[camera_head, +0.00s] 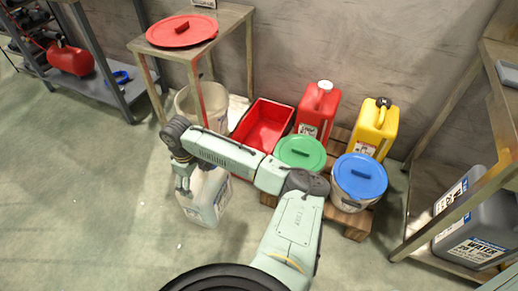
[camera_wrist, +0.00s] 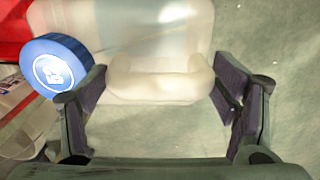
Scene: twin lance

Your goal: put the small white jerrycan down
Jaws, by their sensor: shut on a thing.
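The small white jerrycan (camera_head: 207,200) is at the left of centre in the head view, upright under my gripper (camera_head: 183,182). In the wrist view its pale handle (camera_wrist: 155,84) lies between the two fingers of my gripper (camera_wrist: 163,98), which is shut on it. A blue round cap (camera_wrist: 56,67) is to the left of the handle. The jerrycan's underside is hidden, so I cannot tell whether it touches the floor.
A red crate (camera_head: 238,128), a red jerrycan (camera_head: 314,112), a yellow jerrycan (camera_head: 376,128), and green-lidded (camera_head: 299,151) and blue-lidded (camera_head: 359,181) buckets stand behind on or near a wooden pallet (camera_head: 356,226). Open floor (camera_head: 95,200) lies to the left.

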